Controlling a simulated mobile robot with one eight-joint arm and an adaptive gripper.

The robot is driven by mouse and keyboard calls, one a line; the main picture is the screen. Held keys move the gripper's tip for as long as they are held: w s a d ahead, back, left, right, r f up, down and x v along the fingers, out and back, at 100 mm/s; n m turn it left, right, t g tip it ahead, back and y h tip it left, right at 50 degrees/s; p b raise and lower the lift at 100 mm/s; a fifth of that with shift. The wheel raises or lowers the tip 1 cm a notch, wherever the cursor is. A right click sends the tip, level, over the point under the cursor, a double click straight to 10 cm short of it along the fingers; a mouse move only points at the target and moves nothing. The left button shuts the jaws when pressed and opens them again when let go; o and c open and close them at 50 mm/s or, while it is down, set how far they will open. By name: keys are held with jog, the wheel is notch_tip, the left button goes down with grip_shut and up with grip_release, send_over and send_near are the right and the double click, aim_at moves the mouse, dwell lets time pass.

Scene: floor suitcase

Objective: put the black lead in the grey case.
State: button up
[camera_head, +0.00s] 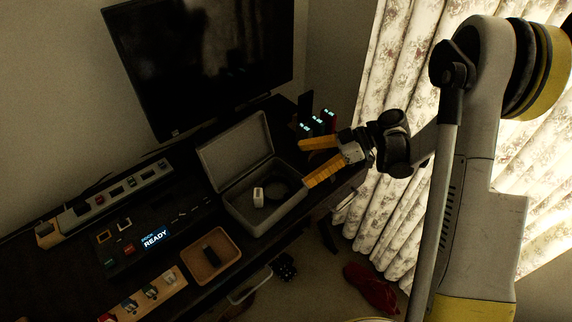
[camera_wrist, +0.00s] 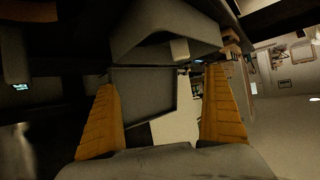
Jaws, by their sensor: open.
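The grey case (camera_head: 238,155) stands open on the dark table, its lid leaning back toward the screen. A dark coiled shape that looks like the black lead (camera_head: 278,188) lies inside it on the right. A small white block (camera_head: 258,197) is in the case beside the coil. My gripper (camera_head: 303,165) is open and empty, just right of the case and above table height, with its yellow fingers pointing toward it. In the wrist view my gripper (camera_wrist: 160,82) shows spread fingers, with the grey case (camera_wrist: 150,38) beyond them. The lead cannot be made out there.
A brown tray (camera_head: 228,265) with a dark item is in front of the case. A panel reading READY (camera_head: 155,239) and a power strip (camera_head: 105,200) lie left. Several lit devices (camera_head: 318,124) stand behind my gripper. A screen (camera_head: 200,60) is at the back; curtains (camera_head: 400,130) hang right.

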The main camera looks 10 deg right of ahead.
jog(key=s+d+r+m+t+h, duration=0.2)
jog(key=s+r+m+h, duration=0.45)
jog(key=r+m, duration=0.35)
jog(key=s+d+r+m+t+h, duration=0.2)
jog(key=s+m+h, duration=0.1)
jog(key=s, duration=0.3)
jog(key=s+d+r+m+t+h, duration=0.2)
jog(key=s+r+m+h, duration=0.1)
jog(key=s, duration=0.3)
jog(key=shift+d+m+p, duration=0.35)
jog(key=shift+d+m, duration=0.05)
jog(key=shift+m, duration=0.1)
jog(key=shift+r, duration=0.1)
